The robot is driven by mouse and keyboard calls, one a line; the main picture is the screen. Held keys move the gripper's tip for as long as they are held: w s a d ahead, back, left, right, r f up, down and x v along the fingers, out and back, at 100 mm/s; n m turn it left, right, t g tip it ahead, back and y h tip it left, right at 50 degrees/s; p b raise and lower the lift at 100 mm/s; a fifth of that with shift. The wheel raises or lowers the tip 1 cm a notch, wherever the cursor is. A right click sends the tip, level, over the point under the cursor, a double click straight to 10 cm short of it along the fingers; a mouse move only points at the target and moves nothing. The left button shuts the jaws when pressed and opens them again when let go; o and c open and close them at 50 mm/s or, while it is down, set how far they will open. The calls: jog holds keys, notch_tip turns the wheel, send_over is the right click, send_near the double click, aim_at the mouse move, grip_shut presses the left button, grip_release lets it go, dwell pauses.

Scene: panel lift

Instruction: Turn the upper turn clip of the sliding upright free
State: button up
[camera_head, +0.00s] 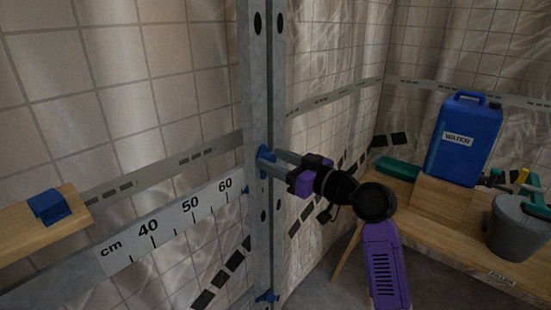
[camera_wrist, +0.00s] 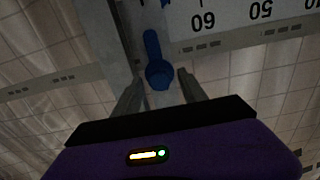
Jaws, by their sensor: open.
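The sliding upright (camera_head: 257,100) is a grey metal post with dark oval slots, standing vertical in the head view. The blue upper turn clip (camera_head: 264,152) sits on it at mid height, partly hidden by my gripper (camera_head: 271,163). In the wrist view the clip (camera_wrist: 158,72) shows a round hub and a straight lever pointing to the picture's top. My gripper (camera_wrist: 160,78) is open, with one finger on each side of the hub. I cannot tell whether either finger touches it. A lower blue clip (camera_head: 267,296) is near the upright's bottom.
A scale bar (camera_head: 170,222) marked in cm runs left of the upright. A wooden shelf with a blue block (camera_head: 48,206) is at left. A wooden bench at right bears a blue water canister (camera_head: 463,140) and a grey bucket (camera_head: 517,230). Tiled walls behind are covered with translucent sheeting.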

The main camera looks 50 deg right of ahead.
grip_shut()
